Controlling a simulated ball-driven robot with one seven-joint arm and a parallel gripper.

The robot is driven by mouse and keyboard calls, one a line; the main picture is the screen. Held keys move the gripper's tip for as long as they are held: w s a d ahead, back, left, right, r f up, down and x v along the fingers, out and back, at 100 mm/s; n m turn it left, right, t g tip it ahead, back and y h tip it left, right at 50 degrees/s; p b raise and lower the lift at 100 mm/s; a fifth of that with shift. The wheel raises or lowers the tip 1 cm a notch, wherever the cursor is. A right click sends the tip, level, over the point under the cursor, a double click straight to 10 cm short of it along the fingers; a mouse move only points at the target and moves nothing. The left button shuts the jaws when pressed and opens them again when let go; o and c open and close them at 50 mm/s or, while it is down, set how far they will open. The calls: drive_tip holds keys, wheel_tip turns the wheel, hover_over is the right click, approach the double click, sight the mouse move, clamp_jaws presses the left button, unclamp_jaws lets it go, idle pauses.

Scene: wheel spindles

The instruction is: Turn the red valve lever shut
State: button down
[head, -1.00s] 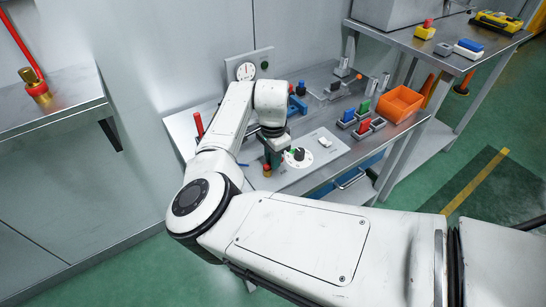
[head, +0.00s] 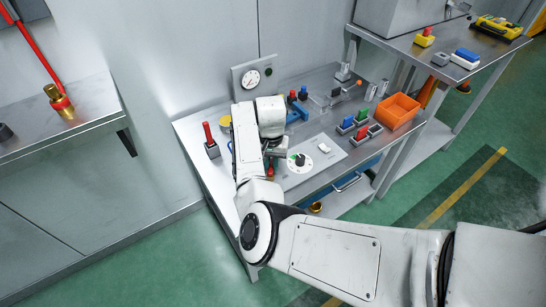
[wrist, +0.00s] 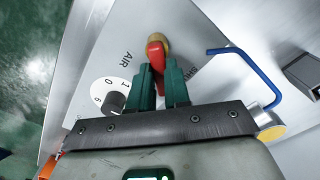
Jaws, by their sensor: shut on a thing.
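The red valve lever (wrist: 156,54) sits on a brass valve body (wrist: 158,41) on a pale panel marked AIR. In the wrist view my gripper (wrist: 164,72) has its two green fingers on either side of the lever, shut on it. Part of the lever's length is hidden between the fingers. In the head view my gripper (head: 271,166) is low over the left part of the panel, and my arm hides most of the valve there.
Beside the valve are a white dial with a black knob (head: 299,160) and a bent blue rod (wrist: 250,65). A red upright handle (head: 207,132) stands left of my arm. Coloured blocks and an orange bin (head: 398,110) are to the right. A gauge (head: 252,77) is behind.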

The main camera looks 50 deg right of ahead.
drive_tip(key=n+p, duration=0.2)
drive_tip(key=n, duration=0.1)
drive_tip(key=n+p, duration=0.1)
drive_tip(key=shift+w+a+r+n, duration=0.15)
drive_tip(key=shift+w+a+n, duration=0.1)
drive_tip(key=shift+n, duration=0.05)
drive_tip(key=shift+w+a+n+p, duration=0.15)
drive_tip(key=shift+n+p, duration=0.25)
drive_tip(key=shift+n, duration=0.5)
drive_tip(key=shift+w+a+n+p, duration=0.15)
drive_tip(key=shift+n+p, duration=0.25)
drive_tip(key=shift+n, duration=0.5)
drive_tip(key=c, duration=1.1)
unclamp_jaws()
wheel_tip(320, 180, up, 11)
drive_tip(key=shift+f, duration=0.2)
drive_tip(key=shift+s, duration=0.1)
